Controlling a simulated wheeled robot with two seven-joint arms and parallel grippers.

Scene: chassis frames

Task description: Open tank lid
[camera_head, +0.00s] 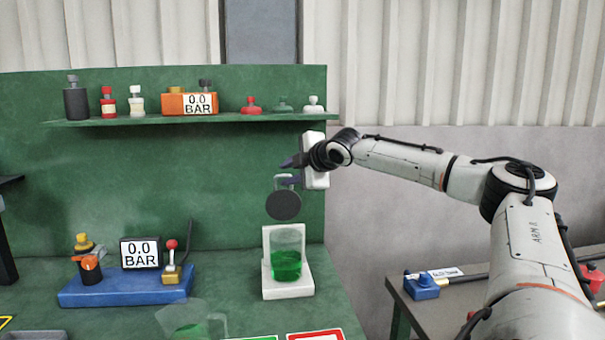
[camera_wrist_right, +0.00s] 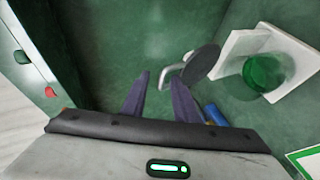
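The tank (camera_head: 287,262) is a clear cup with green liquid on a white stand (camera_head: 289,290); the wrist view shows it at right (camera_wrist_right: 264,73). Its dark round lid (camera_head: 283,206) is tipped up above the tank's rim, with its flat face toward the head camera; whether it touches the tank is unclear. A metal handle (camera_wrist_right: 172,72) sticks out from the lid (camera_wrist_right: 202,62). My right gripper (camera_head: 285,172) is above the lid. Its purple fingers (camera_wrist_right: 161,76) are apart, with the handle just beyond their tips. My left gripper is not in view.
A green shelf (camera_head: 225,117) with bottles and an orange gauge (camera_head: 190,103) is on the back panel. A blue-based gauge unit (camera_head: 125,286) stands left of the tank. A clear jug (camera_head: 190,318) is in front. A side table (camera_head: 450,300) is at right.

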